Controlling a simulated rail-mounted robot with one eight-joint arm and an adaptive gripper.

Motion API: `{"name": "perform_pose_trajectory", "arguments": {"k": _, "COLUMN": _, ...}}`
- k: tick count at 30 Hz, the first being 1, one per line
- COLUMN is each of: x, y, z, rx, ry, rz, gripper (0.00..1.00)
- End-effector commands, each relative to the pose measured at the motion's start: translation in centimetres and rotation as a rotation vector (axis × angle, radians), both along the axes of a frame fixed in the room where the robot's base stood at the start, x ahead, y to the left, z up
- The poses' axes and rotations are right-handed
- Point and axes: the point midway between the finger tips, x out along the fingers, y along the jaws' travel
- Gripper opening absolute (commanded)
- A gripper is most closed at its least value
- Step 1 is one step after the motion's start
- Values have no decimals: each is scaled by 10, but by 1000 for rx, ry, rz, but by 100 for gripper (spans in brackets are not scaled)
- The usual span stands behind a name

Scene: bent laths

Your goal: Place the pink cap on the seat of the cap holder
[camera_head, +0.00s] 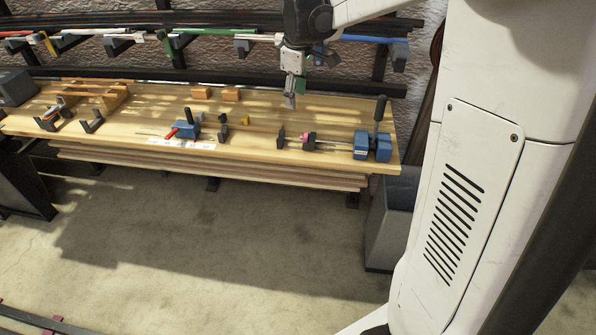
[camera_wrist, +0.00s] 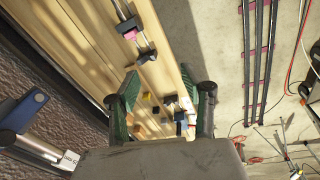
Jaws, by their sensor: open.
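The pink cap (camera_head: 305,137) is a small pink piece by a dark block (camera_head: 309,145) on the right half of the workbench, beside a thin rod. It also shows in the wrist view (camera_wrist: 131,34), upper middle, beyond my fingertips. I cannot tell for sure which piece is the cap holder; small dark stands (camera_head: 223,133) are at mid-bench, and their seats are too small to make out. My gripper (camera_head: 290,101) hangs above the back of the bench, apart from the cap. In the wrist view its green-lined fingers (camera_wrist: 160,80) are spread, with nothing held between them.
A blue clamp with a dark upright handle (camera_head: 366,146) stands at the bench's right end. Another blue clamp with a red part (camera_head: 186,129) is left of centre. A small yellow piece (camera_head: 245,119) stands mid-bench. Racks of coloured laths (camera_head: 180,31) run along the wall behind.

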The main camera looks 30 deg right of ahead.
Motion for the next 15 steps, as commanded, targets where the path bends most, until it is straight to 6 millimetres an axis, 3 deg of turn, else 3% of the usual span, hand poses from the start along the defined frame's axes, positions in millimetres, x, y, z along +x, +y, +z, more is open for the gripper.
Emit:
{"name": "perform_pose_trajectory", "arguments": {"k": 6, "x": -56, "y": 38, "z": 29, "rx": 19, "ry": -95, "rz": -129, "gripper": 43}}
{"name": "perform_pose_trajectory", "arguments": {"k": 15, "x": -133, "y": 79, "z": 43, "rx": 77, "ry": -224, "rz": -306, "gripper": 43}}
